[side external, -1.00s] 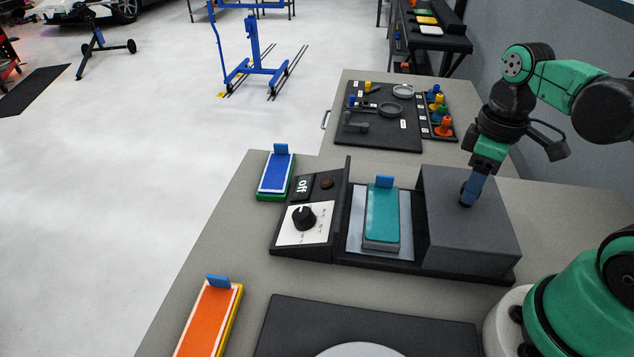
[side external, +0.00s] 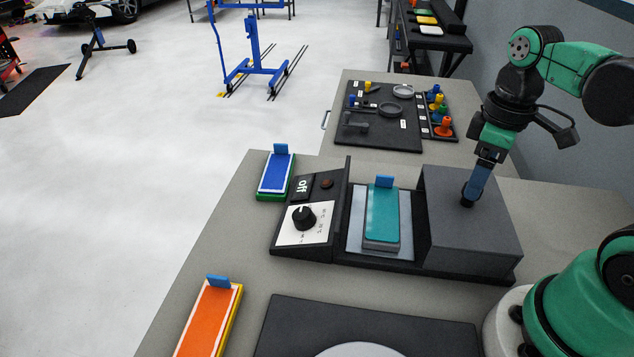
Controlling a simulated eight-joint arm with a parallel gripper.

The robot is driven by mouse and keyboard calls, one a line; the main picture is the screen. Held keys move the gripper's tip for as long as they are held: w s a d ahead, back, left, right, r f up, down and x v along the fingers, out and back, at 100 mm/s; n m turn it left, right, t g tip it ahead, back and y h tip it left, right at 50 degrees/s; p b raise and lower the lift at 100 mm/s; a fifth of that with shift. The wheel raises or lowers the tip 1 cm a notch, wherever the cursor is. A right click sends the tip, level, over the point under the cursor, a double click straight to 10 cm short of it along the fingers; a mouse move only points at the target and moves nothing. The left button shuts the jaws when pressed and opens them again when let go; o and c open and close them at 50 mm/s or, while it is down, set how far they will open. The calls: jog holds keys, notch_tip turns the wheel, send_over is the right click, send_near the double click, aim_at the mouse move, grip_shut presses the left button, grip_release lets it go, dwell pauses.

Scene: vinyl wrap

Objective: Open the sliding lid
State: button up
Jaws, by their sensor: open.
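The sliding lid (side external: 472,240) is a dark grey box-shaped cover on the right part of the black machine on the table. Left of it, a teal block (side external: 381,217) with a blue tab lies uncovered on a light plate (side external: 408,242). A small dark knob (side external: 467,200) shows on the lid's top. My gripper (side external: 474,192) is open, with blue fingers pointing down at the knob from just above and to the right. I cannot tell whether the fingers touch the knob.
Left of the plate is a control panel with a dial (side external: 304,217) and an "off" display (side external: 302,186). A blue block (side external: 276,174) and an orange block (side external: 210,318) lie at the table's left. A black board (side external: 290,325) is in front. A tool board (side external: 378,135) stands behind.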

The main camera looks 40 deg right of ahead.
jog(key=shift+r, duration=1.95)
jog(key=w+a+f+m+t, duration=0.1)
jog(key=w+a+m+t, duration=0.2)
jog(key=w+a+t, duration=0.3)
jog(key=shift+w+f+m+t, duration=0.2)
jog(key=shift+w+m+t, duration=0.2)
jog(key=shift+w+t, duration=0.15)
